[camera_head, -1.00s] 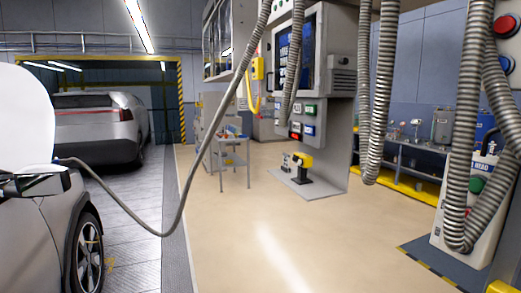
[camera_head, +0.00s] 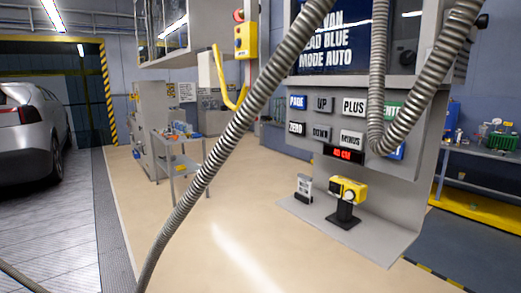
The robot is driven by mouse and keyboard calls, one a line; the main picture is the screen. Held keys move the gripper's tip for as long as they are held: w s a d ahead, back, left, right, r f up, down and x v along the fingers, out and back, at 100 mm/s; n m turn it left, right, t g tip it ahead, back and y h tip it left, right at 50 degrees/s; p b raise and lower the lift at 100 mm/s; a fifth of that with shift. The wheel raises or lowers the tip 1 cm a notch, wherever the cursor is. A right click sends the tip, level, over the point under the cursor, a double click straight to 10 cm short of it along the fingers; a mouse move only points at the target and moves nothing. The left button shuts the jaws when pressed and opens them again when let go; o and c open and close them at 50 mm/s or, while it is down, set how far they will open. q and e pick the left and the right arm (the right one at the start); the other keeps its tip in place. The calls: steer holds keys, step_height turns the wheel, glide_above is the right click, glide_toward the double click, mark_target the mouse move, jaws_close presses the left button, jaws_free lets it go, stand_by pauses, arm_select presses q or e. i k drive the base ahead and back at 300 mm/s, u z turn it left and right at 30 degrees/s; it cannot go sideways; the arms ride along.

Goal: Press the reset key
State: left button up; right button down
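A grey console (camera_head: 300,172) stands right of centre with two rows of labelled keys. The upper row shows PAGE (camera_head: 297,103), UP (camera_head: 322,105), PLUS (camera_head: 353,107) and a green key (camera_head: 394,109) partly behind a hose. No label clearly reads RESET; the blue key's label is largely hidden. A dark display with red characters (camera_head: 344,154) sits below the keys. Neither of my grippers is in view.
Corrugated hoses (camera_head: 236,130) (camera_head: 428,88) hang before the console, one across the key panel's right side. A yellow scanner-like device (camera_head: 348,188) stands on the console's base. A small cart (camera_head: 180,165) stands behind left. The floor in front is clear.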

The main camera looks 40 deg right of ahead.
mark_target(398, 154)
steer(key=i, duration=1.9)
steer(key=z, duration=2.4)
